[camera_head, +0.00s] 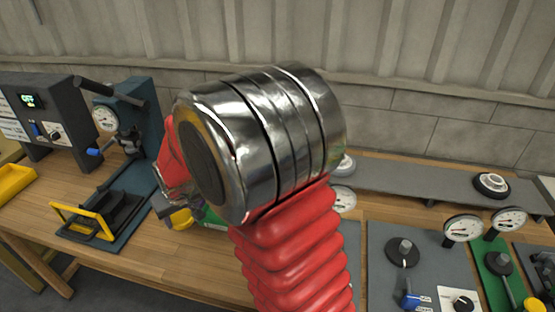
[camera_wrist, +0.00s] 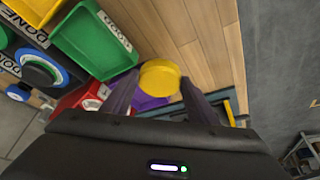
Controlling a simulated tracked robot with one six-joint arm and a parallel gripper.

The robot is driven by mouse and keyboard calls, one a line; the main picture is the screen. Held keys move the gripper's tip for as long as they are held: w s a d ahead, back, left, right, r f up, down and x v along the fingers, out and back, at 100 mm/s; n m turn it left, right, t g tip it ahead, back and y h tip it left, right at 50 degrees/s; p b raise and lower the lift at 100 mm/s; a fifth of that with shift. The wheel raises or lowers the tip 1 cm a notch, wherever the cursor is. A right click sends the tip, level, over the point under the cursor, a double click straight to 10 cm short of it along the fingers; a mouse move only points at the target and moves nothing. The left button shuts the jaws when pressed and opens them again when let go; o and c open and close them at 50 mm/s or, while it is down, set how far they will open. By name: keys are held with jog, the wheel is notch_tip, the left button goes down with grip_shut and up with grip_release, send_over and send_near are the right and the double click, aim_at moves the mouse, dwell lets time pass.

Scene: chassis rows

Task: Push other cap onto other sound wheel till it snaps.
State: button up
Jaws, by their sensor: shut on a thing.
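My gripper (camera_wrist: 160,82) is shut on a yellow round cap (camera_wrist: 160,75), which sits between its two dark fingertips in the wrist view. In the head view my gripper (camera_head: 166,205) is mostly hidden behind my own arm, and the yellow cap (camera_head: 181,219) shows below it, over the bench. A purple thing (camera_wrist: 150,102) lies partly hidden below the cap in the wrist view. A small dark and pale wheel-like disc (camera_head: 490,185) lies on the grey shelf at right. I cannot tell which wheel is the sound one.
A green bin (camera_wrist: 92,42) with a label, a yellow bin (camera_wrist: 32,10) and a blue-ringed round thing (camera_wrist: 38,70) stand at left in the wrist view. A press with a gauge (camera_head: 125,130) stands at left. Several gauges and posts crowd the right (camera_head: 402,250).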

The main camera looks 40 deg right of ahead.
jog(key=shift+a, duration=0.25)
jog(key=s+d+r+m+h, duration=0.1)
jog(key=s+d+m, duration=0.1)
jog(key=d, duration=1.6)
jog(key=s+d+r+m, duration=0.2)
jog(key=d, duration=1.6)
jog(key=shift+d+r+m+h, duration=0.2)
jog(key=shift+d+m+h, duration=0.1)
jog(key=shift+h, duration=0.1)
jog(key=shift+f, duration=0.15)
jog(key=shift+f, duration=2.2)
jog(key=shift+s+a+f, duration=0.1)
jog(key=shift+s+f, duration=0.05)
jog(key=shift+f, duration=1.2)
jog(key=o, duration=1.1)
jog(key=shift+r, duration=0.1)
